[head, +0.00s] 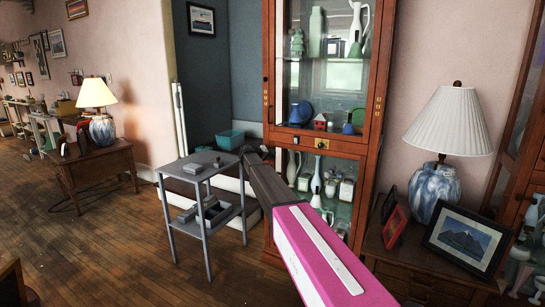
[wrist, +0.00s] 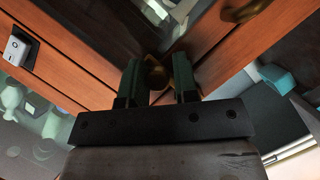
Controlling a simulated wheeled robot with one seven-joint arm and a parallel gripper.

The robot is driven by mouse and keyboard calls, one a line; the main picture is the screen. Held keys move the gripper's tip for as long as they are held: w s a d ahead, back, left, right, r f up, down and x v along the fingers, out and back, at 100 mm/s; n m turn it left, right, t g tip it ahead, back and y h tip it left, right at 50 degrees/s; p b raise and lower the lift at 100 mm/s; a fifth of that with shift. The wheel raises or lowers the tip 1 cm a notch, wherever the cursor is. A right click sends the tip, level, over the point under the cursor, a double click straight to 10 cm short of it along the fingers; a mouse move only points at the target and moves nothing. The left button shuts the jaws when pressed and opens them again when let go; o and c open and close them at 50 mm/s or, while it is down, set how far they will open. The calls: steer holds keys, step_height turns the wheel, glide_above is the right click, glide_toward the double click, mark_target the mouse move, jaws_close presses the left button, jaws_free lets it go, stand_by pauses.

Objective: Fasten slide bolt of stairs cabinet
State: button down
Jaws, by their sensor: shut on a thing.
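The tall wooden cabinet (head: 378,95) with glass doors stands at the centre of the head view, its upper and lower doors shut. My gripper (head: 252,152) is at the cabinet's left edge, about level with the rail between the doors. In the wrist view, the two green fingers of my gripper (wrist: 160,80) are closed about a small brass knob (wrist: 156,72), seemingly the slide bolt's knob, against the cabinet's wood frame (wrist: 215,35). The rest of the bolt is hidden, so I cannot tell how far it is slid. A brass fitting (wrist: 243,9) shows at the upper right.
A grey metal side table (head: 182,170) with small items stands left of the cabinet. A low wooden cabinet (head: 425,270) with a lamp (head: 437,190) and picture frames is close on the right. Bare wood floor (head: 110,245) lies at left.

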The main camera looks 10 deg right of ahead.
steer(key=shift+w+r, duration=0.25)
steer(key=shift+r, duration=0.05)
steer(key=c, duration=1)
jaws_free()
steer(key=shift+a, duration=0.1)
steer(key=shift+o, duration=0.2)
steer(key=shift+s+f, duration=0.1)
steer(key=v, duration=1)
steer(key=shift+s+a, duration=0.25)
